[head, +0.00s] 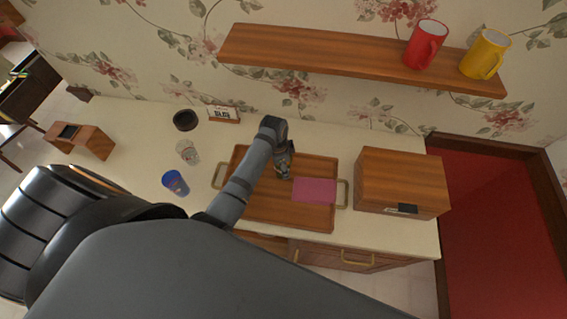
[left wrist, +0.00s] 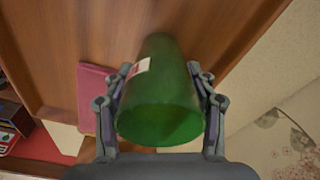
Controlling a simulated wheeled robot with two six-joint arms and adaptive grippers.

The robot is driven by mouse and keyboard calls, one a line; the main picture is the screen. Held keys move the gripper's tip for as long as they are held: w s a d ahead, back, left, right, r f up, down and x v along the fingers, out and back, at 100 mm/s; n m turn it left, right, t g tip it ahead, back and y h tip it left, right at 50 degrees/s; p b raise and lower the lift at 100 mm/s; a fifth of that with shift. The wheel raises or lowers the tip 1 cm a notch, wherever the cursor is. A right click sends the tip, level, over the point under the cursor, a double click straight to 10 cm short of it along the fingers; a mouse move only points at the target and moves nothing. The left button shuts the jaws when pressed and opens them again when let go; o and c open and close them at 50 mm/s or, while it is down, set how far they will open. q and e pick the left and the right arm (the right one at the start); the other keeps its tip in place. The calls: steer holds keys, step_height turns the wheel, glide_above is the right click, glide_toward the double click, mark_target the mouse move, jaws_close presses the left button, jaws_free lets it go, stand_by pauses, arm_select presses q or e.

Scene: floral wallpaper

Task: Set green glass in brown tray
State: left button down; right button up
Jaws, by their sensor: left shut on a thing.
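The green glass (left wrist: 160,100) is between the fingers of my left gripper (left wrist: 160,105) in the left wrist view, and the fingers are shut on it. A small white and red label shows on its side. In the head view my left gripper (head: 283,170) is over the brown tray (head: 285,215), and the glass is hidden behind it. The tray's wooden floor also shows behind the glass in the left wrist view (left wrist: 80,35). I cannot tell whether the glass touches the tray. My right gripper is not in view.
A pink sheet (head: 314,190) lies in the tray's right part. A wooden box (head: 400,180) stands right of the tray. A blue cup (head: 175,183), a clear glass (head: 188,152) and a dark bowl (head: 185,120) stand left. A shelf (head: 330,55) holds red and yellow mugs.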

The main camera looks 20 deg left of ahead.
arm_select(q)
steer(key=shift+f, duration=0.1)
steer(key=shift+c, duration=2)
jaws_free()
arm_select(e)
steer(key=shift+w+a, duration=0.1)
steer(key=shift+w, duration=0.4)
arm_select(q)
steer(key=shift+a+r, duration=0.1)
steer(key=shift+r, duration=0.1)
step_height(320, 180, up, 12)
steer(key=a+b, duration=0.1)
steer(key=b, duration=0.2)
steer(key=shift+s+f, duration=0.15)
steer(key=shift+s, duration=0.3)
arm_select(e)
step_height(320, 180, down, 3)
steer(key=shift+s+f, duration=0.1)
arm_select(q)
steer(key=shift+a, duration=0.1)
